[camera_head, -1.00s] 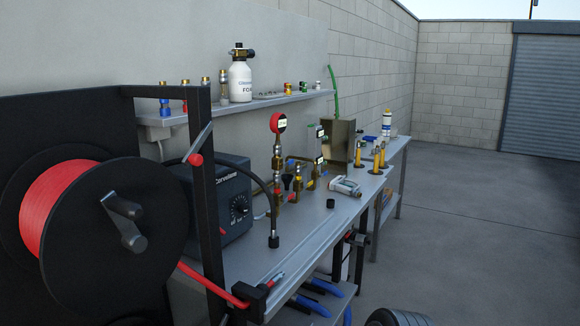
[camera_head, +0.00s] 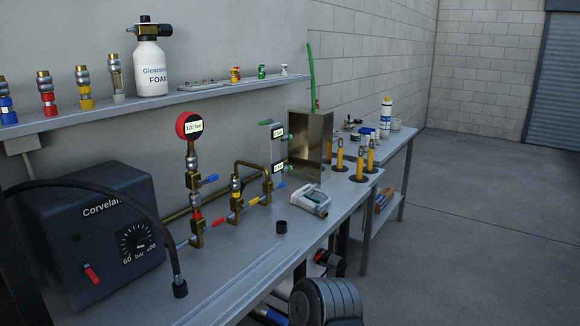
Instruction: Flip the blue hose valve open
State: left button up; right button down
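A second, smaller blue piece (camera_head: 281,185) shows at the foot of the bent brass pipe, near the flow tubes (camera_head: 278,150). A red lever (camera_head: 218,223) and a yellow lever (camera_head: 253,200) sit low on the same pipework. I cannot tell from this view which blue piece is the blue hose valve, or whether it is open.
A dark pump box (camera_head: 90,235) with a dial stands at left, with a black hose ending on the bench (camera_head: 235,285). A metal tank (camera_head: 311,145) and yellow-bodied probes (camera_head: 360,163) stand behind. The floor (camera_head: 480,200) at right is clear.

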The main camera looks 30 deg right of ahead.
aim_at(284, 184)
jog(key=i+l, duration=0.1)
jog(key=l, duration=0.4)
jog(key=i+l, duration=0.1)
jog(key=l, duration=0.45)
jog(key=i+l, duration=0.1)
jog(key=l, duration=0.4)
jog(key=i+l, duration=0.1)
jog(key=l, duration=0.45)
jog(key=i+l, duration=0.15)
jog(key=l, duration=0.35)
jog(key=u, duration=0.05)
